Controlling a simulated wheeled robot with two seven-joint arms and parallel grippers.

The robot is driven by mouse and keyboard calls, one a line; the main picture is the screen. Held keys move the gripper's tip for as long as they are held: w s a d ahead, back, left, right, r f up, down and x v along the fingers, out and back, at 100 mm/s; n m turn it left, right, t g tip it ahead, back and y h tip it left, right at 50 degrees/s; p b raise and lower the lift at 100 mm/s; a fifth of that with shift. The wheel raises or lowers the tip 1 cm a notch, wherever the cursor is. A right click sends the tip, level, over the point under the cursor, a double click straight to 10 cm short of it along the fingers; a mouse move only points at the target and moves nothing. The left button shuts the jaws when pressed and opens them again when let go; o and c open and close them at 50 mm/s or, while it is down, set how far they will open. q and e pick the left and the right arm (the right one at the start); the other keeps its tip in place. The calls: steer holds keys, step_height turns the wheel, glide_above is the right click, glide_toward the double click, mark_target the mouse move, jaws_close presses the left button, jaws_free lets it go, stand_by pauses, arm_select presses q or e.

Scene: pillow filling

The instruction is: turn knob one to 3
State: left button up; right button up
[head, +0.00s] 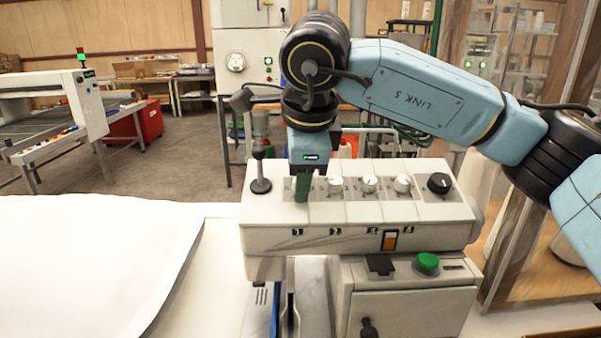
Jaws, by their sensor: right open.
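The white control panel (330,236) stands in front of me with a row of knobs on its sloped top. Three white knobs show: one just right of my gripper (335,185), a middle one (370,183) and a right one (403,184). My right gripper (302,188) points down at the left end of this row, its green fingers low at the panel. It is open. The gripper covers the spot there, so any knob under it and its setting are hidden. I cannot tell whether the fingers touch anything. My left gripper is out of view.
A black lever (260,172) stands close left of the gripper. A black knob (440,183) sits at the row's right end. Below are an orange switch (390,240) and a green button (427,262). A white pillow-like sheet (90,265) lies at the left.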

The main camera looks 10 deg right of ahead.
steer(key=shift+s+r, duration=0.2)
steer(key=shift+r, duration=0.3)
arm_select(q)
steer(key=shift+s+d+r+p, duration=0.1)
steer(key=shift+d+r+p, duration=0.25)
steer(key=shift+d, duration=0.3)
arm_select(e)
steer(key=v, duration=1.2)
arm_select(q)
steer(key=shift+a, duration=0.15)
arm_select(e)
steer(key=shift+s+r, duration=0.1)
steer(key=shift+r, duration=0.1)
